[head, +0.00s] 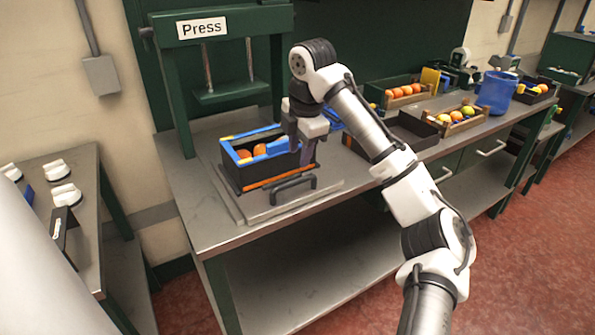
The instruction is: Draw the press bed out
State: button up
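The press bed (262,210) is a flat grey metal plate with a dark handle (292,187) at its front edge. It lies on the workbench at the foot of the green press (222,30), and its front part reaches forward of the press frame. A dark crate (236,177) with blue and orange edging stands on the bed and holds oranges (258,150). My gripper (304,160) points down at the crate's right side, behind and above the handle. It hides part of the crate. Whether its fingers are open or touching the crate is not clear.
An empty dark tray (408,133) lies to the right on the bench (195,190). Beyond it are fruit crates (452,128) and a blue bucket (496,92). The press's upper plate (230,92) hangs above, behind the crate. The floor in front of the bench is clear.

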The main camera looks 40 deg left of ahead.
jog(key=r, duration=0.2)
jog(key=d+r, duration=0.1)
jog(key=r, duration=0.1)
jog(key=shift+s+r, duration=0.15)
jog(key=shift+r, duration=0.15)
